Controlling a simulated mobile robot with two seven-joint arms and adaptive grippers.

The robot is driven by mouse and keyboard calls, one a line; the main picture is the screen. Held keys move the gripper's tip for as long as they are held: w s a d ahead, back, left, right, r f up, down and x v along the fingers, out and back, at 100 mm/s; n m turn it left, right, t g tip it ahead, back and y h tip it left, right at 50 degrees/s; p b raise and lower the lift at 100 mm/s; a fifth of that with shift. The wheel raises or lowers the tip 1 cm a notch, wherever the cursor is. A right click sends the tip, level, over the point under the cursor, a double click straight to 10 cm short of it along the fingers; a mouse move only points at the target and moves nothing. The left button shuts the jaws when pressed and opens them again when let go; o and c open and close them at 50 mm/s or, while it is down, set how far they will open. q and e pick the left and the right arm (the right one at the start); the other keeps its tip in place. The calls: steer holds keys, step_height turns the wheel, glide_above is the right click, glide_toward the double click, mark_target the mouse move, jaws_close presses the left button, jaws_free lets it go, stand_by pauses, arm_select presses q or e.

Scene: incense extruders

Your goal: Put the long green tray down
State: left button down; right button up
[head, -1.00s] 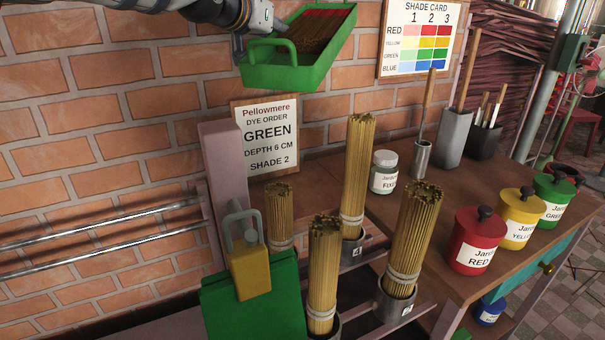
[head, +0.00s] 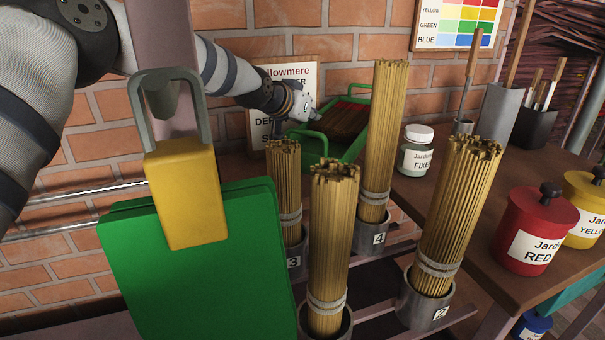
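The long green tray (head: 348,148) has green loop handles and brown and red contents. It shows behind the bundles of yellow sticks, low in front of the brick wall. My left gripper (head: 312,112) is at the tray's left end and appears shut on it; its fingertips are small and partly hidden. The bundles hide part of the tray's front and underside, so I cannot tell whether it touches a surface. My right gripper is not in view.
Several stick bundles (head: 333,240) stand upright in numbered metal cups. A fixer jar (head: 416,150) stands right of the tray on the wooden bench (head: 505,215). Red (head: 537,232) and yellow jars are further right. A green panel with a yellow padlock (head: 187,195) fills the near left.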

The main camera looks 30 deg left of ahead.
arm_select(q)
step_height(320, 180, down, 8)
steer(key=shift+f+b, duration=0.15)
steer(key=shift+b, duration=0.2)
steer(key=c, duration=1.8)
jaws_free()
steer(key=shift+f, duration=0.1)
